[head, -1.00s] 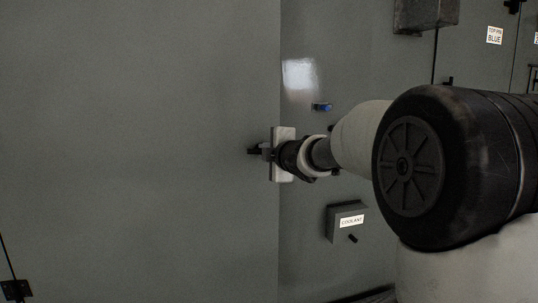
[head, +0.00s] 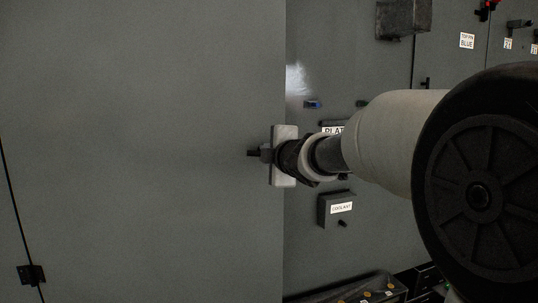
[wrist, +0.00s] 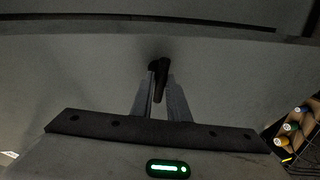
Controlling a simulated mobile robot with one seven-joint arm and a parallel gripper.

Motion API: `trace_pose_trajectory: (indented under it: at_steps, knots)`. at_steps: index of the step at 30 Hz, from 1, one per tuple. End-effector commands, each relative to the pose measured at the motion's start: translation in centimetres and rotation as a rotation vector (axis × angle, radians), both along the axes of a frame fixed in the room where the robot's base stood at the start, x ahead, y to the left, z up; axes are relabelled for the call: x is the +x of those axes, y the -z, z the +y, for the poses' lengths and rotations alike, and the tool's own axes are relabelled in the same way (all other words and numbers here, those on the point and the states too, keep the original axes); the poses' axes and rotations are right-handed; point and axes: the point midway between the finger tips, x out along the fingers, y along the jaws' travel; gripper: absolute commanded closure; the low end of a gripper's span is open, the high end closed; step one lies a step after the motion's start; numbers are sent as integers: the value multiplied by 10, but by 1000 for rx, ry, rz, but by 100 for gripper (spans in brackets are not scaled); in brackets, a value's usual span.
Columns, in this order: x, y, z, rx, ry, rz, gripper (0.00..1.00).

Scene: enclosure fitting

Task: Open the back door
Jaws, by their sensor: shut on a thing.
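The back door looks to be the large plain grey panel (head: 140,150) filling the left of the head view. Its right edge stands in front of the wall behind, so it appears ajar, though how far is hard to tell. A small black handle (head: 253,153) sits near that edge; it also shows in the wrist view (wrist: 161,70). My gripper (head: 266,153) is at the handle, with my arm coming in from the right. In the wrist view, the two fingers of my gripper (wrist: 160,95) are closed on the handle from both sides.
A bin with coloured parts (head: 365,290) stands low; a similar bin (wrist: 297,135) shows at the right of the wrist view.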

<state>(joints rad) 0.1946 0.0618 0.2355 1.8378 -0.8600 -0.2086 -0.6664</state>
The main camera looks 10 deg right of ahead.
Motion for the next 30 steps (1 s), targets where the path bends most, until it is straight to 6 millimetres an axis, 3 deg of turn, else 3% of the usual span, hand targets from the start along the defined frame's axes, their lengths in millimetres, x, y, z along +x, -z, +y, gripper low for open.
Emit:
trace_pose_trajectory:
  at_steps: [1,6,10,21,22,24,30]
  knots:
    - [-15,-2,12,-1,-17,-9,100]
    - [-57,-4,23,-1,-20,-11,100]
    - [-75,-3,26,0,-21,-12,100]
    - [-80,-2,27,3,-19,-10,100]
    - [-80,-2,27,3,-19,-10,82]
    - [-80,-1,26,2,-17,-9,70]
    - [-80,-1,23,2,-10,-7,67]
